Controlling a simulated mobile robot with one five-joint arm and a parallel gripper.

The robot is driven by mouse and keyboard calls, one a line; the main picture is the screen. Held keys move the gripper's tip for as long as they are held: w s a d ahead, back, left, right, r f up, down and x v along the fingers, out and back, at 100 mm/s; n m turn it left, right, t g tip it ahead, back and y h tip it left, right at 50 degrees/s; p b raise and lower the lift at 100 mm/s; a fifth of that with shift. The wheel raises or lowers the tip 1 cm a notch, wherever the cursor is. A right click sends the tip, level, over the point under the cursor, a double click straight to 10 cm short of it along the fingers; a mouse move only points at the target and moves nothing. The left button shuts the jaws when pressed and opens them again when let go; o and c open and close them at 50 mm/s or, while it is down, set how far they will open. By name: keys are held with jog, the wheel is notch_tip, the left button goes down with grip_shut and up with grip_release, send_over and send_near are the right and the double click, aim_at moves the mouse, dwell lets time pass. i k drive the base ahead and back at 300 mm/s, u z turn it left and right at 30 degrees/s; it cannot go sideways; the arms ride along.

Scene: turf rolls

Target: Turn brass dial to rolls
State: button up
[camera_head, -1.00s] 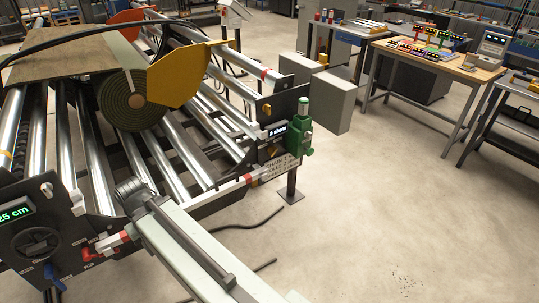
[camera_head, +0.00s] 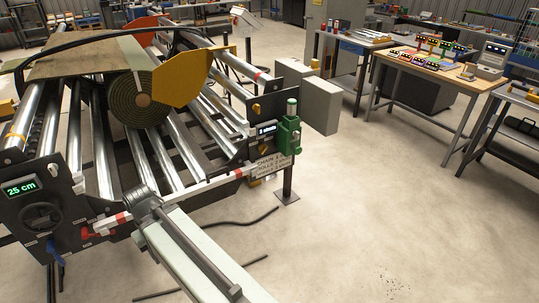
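The brass dial (camera_head: 264,150) is a small golden knob on the dark right end panel of the roller machine, below a small lit display (camera_head: 265,130). Its pointer is too small to read. A pale plaque (camera_head: 271,164) just below it carries lines that seem to read "CHAIN" and "ROLLS". A green turf roll (camera_head: 140,98) sits on the rollers beside a yellow plate. My pale arm comes up from the bottom edge to a dark grey joint, left of and apart from the dial.
A white rail with red bands (camera_head: 195,189) runs along the machine's front. The left panel (camera_head: 48,210) has a "25 cm" display, a black handwheel and red and blue handles. A green unit (camera_head: 288,134) stands right of the dial. Cables lie on the floor; the right floor is clear.

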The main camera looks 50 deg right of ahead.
aim_at(262, 148)
jog(key=z, duration=0.35)
jog(key=i, duration=1)
jog(key=z, duration=0.05)
